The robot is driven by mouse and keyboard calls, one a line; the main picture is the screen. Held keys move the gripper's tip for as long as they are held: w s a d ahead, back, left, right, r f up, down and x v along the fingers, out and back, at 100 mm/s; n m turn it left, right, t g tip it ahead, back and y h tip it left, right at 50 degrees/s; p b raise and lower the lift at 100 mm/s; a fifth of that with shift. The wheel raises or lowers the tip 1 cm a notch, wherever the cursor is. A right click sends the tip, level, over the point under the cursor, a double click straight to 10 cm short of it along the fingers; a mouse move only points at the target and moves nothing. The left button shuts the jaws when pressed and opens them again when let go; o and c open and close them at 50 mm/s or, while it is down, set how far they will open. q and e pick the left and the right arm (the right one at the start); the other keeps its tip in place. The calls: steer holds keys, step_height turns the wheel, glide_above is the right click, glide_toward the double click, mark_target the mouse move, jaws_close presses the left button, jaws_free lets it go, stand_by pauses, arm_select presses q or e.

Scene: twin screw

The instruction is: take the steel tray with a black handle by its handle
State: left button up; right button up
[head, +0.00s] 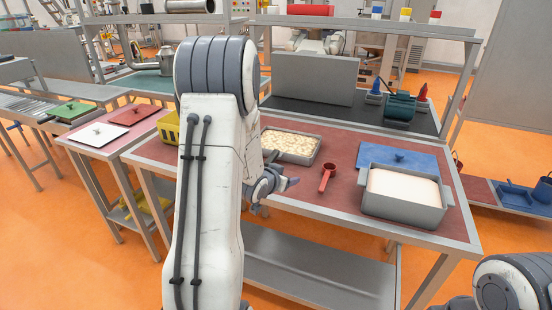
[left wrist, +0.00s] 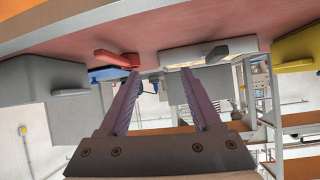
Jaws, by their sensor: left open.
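The steel tray (head: 315,153), filled with pale pieces, lies on the red worktop left of the middle. Its dark handle (head: 270,157) seems to stick out at the near left, partly hidden by my left arm. In the left wrist view the tray (left wrist: 180,55) and a dark grey handle-like bar (left wrist: 217,54) show upside down, beyond the fingertips. My right gripper is out of view.
A red scoop (head: 327,177) lies right of the tray. Farther right are a grey bin (head: 402,207) with white contents and a blue lid (head: 390,155). A yellow container (head: 168,128) stands left of my arm. The worktop's front strip is clear.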

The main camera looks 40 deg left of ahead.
mark_target(270, 159)
arm_select(q)
steer(key=s+a+t, duration=0.1)
steer(key=a, duration=0.2)
steer(key=a+n+y, duration=0.1)
steer(key=a, duration=0.2)
steer(key=s+a+n+t, duration=0.1)
steer(key=a, duration=0.2)
steer(key=shift+s+a+f+t+y, duration=0.2)
steer(key=shift+s+t+y, duration=0.1)
steer(key=shift+s+y, duration=0.1)
steer(key=b+x, duration=0.3)
steer(key=x, duration=0.9)
steer(key=shift+w+f, duration=0.15)
steer(key=shift+w, duration=0.15)
steer(key=shift+w+a+f, duration=0.1)
steer(key=shift+w+a, duration=0.05)
steer(key=shift+w, duration=0.45)
steer(key=c, duration=0.8)
steer(key=shift+c, duration=0.2)
jaws_close()
